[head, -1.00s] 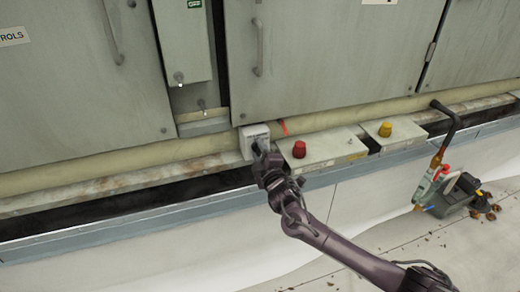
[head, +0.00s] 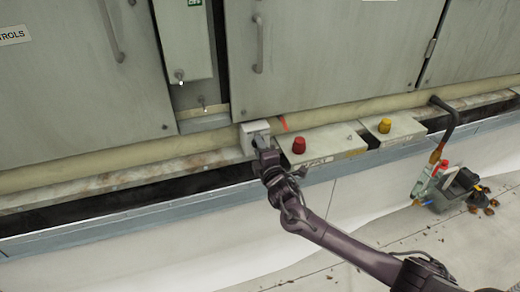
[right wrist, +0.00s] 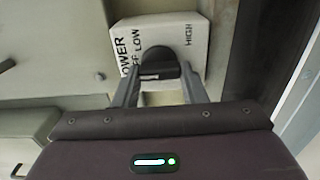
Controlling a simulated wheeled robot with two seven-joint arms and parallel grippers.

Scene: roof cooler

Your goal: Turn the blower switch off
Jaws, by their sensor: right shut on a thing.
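The blower switch is a white box (head: 254,130) below the cabinet doors. In the right wrist view the box (right wrist: 192,58) carries black lettering, partly cut off, with LOW and HIGH readable. Its black knob (right wrist: 158,60) has a white mark on the lower part of its face. My right gripper (right wrist: 160,76) is shut on the knob, one finger on each side. In the head view the right gripper (head: 261,143) hides the knob. I cannot tell for sure which label the knob points to. My left gripper is not in view.
A box with a red knob (head: 299,145) stands just right of the switch, and one with a yellow knob (head: 384,126) further right. A pipe (head: 110,157) runs behind.

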